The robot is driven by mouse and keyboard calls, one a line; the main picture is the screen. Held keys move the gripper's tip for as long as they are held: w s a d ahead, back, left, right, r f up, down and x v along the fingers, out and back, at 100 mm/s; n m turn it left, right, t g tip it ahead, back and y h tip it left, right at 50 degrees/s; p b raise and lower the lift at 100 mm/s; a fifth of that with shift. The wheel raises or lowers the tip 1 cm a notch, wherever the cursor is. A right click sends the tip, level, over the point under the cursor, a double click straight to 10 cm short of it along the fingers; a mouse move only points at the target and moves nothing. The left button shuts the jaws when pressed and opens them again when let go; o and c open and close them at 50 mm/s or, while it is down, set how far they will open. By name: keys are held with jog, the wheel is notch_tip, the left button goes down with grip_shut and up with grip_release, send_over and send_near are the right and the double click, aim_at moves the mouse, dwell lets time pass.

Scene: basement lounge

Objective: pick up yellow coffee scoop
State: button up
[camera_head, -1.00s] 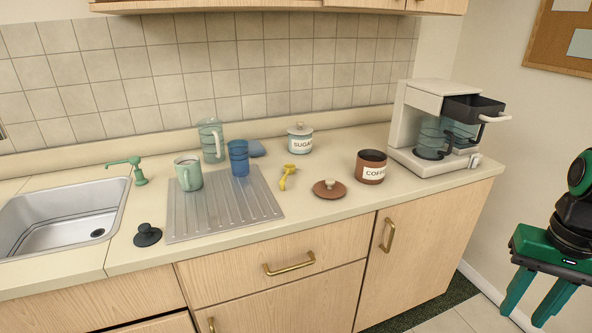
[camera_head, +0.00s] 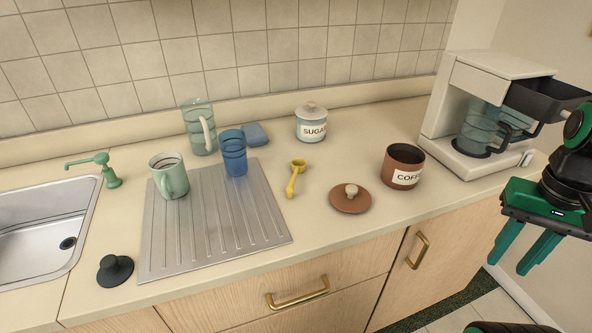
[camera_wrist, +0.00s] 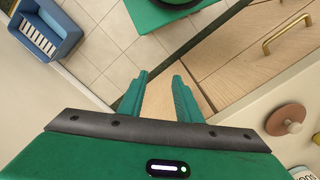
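The yellow coffee scoop (camera_head: 295,178) lies on the counter in the head view, between the drying tray and the brown lid, its round bowl toward the wall and its handle toward the front. My green gripper (camera_head: 519,256) is at the right in the head view, well apart from the scoop and in front of the counter's edge. Its fingers are apart with nothing between them. In the wrist view my gripper (camera_wrist: 160,97) is also open and empty, with the floor and cabinet front beyond it.
The brown coffee canister (camera_head: 402,167) and its lid (camera_head: 351,198) stand right of the scoop. The sugar jar (camera_head: 311,123) is behind it. The metal drying tray (camera_head: 212,228) holds a green mug (camera_head: 168,176) and blue cup (camera_head: 233,154). The coffee maker (camera_head: 475,115) is at right.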

jog(key=shift+a, duration=0.1)
jog(key=shift+o, duration=0.6)
jog(key=shift+s+a+r+n, duration=0.1)
jog(key=shift+s+r+n, duration=0.15)
jog(key=shift+n, duration=0.05)
jog(key=w+a+r+n+t+h, duration=0.1)
jog(key=w+a+r+n, duration=0.15)
jog(key=w+n, duration=0.65)
jog(key=n+t+y, duration=0.2)
jog(key=n+t, duration=0.2)
jog(key=n, duration=2.5)
send_near(293, 180)
jog(key=x, duration=0.8)
jog(key=shift+w+a+f, duration=0.1)
jog(key=shift+w+f, duration=0.05)
jog(key=shift+f, duration=0.2)
